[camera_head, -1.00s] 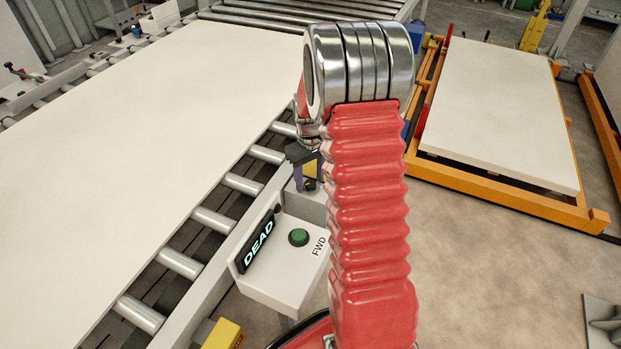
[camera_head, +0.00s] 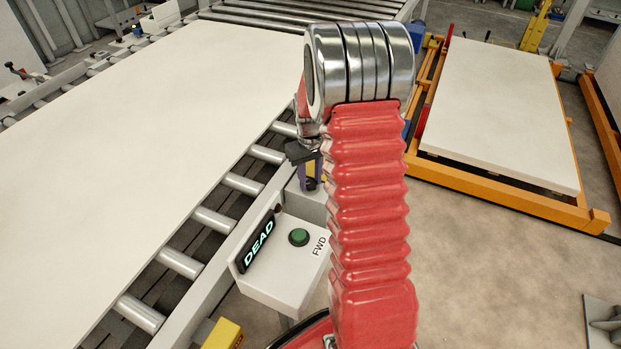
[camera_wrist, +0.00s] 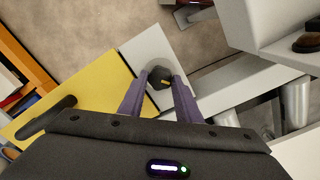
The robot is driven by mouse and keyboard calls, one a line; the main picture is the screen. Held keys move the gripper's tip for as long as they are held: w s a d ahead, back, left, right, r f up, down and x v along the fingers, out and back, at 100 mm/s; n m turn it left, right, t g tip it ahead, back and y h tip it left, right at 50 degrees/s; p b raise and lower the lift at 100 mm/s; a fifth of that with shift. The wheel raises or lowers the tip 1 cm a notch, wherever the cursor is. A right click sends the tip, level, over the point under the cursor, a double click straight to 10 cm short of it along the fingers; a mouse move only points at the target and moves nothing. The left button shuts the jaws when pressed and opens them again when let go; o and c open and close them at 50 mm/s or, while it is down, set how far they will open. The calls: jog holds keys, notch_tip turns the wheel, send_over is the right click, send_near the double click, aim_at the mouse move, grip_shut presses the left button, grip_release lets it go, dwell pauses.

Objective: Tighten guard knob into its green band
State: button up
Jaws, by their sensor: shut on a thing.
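The guard knob (camera_wrist: 159,75) is dark and round with a small yellow-orange mark, seen in the wrist view on a pale grey plate beside a yellow panel (camera_wrist: 75,100). My gripper (camera_wrist: 161,82) has its two purple fingers on either side of the knob and is shut on it. In the head view my gripper (camera_head: 311,178) is beside the roller conveyor's edge, partly hidden by my red arm sleeve. I cannot make out a green band in either view.
A white control box (camera_head: 285,265) with a green button, a "DEAD" display and a "FWD" label stands close below my gripper. A large pale board (camera_head: 140,110) lies on the rollers at left. An orange frame (camera_head: 490,185) holds another board at right.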

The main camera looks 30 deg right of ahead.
aim_at(310, 182)
jog(key=shift+m, duration=0.4)
jog(key=o, duration=1.1)
jog(key=shift+c, duration=0.2)
notch_tip(310, 182, up, 14)
jog(key=shift+f, duration=0.15)
jog(key=shift+w, duration=0.15)
